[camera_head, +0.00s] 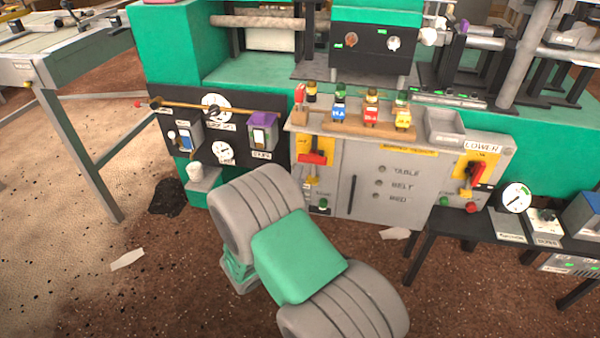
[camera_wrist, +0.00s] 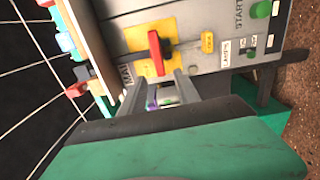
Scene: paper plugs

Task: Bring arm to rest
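My arm, with grey rounded links and a green middle link, reaches up from the bottom of the head view in front of the machine. My gripper is hidden behind the arm there. In the wrist view my gripper (camera_wrist: 159,77) shows two grey fingers with a gap between them, pointing at the grey control panel (camera_wrist: 200,30). A red rotary switch (camera_wrist: 157,53) on a yellow plate lies just beyond the fingertips. I cannot tell whether the fingers touch it. The same switch shows in the head view (camera_head: 312,157). Small purple and pale details show between the fingers, too unclear to name.
Several coloured plugs (camera_head: 371,107) stand on a wooden ledge above the panel, beside a grey tray (camera_head: 445,126). A black table (camera_head: 480,235) with a gauge stands at right, another table (camera_head: 65,75) at left. Paper scraps (camera_head: 127,260) lie on the floor, which is open at left.

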